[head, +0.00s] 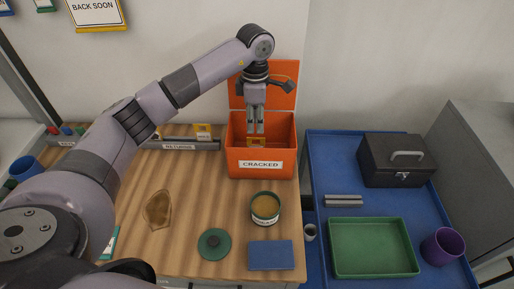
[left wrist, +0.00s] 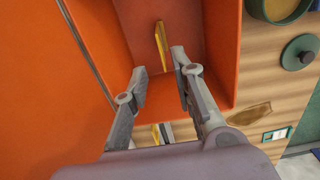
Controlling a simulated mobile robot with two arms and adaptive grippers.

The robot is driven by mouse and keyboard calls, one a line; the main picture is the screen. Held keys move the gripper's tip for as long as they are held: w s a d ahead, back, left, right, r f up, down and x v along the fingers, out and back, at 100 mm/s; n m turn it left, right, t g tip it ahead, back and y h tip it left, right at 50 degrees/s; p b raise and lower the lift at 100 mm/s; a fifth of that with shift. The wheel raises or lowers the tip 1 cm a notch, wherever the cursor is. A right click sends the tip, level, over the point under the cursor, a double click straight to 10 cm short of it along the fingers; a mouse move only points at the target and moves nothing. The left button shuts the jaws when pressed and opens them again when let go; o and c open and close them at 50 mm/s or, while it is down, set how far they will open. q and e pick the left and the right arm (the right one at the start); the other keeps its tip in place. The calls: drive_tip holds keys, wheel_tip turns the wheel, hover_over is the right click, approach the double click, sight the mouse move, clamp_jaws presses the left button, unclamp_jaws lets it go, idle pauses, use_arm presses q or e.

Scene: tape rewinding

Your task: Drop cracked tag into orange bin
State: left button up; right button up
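The orange bin (head: 262,160), labelled CRACKED, stands at the back of the wooden table with its lid up. My left gripper (head: 256,128) points down into it. In the left wrist view the left gripper (left wrist: 160,68) has its fingers apart with a gap between them. A yellow tag (head: 256,141) shows inside the bin just below the fingertips. It also shows nearly edge-on beyond the fingertips in the left wrist view (left wrist: 162,45). I cannot tell whether it touches the bin floor. No crack is visible at this size. My right gripper is out of view.
A RETURNS rail (head: 180,147) with another yellow tag (head: 203,131) stands left of the bin. In front are an open tin (head: 265,207), its green lid (head: 214,244) and a blue block (head: 271,255). A toolbox (head: 397,160) and green tray (head: 373,247) are at right.

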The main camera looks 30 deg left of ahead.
use_arm(q)
drive_tip(key=shift+r, duration=0.1)
wheel_tip(320, 180, up, 12)
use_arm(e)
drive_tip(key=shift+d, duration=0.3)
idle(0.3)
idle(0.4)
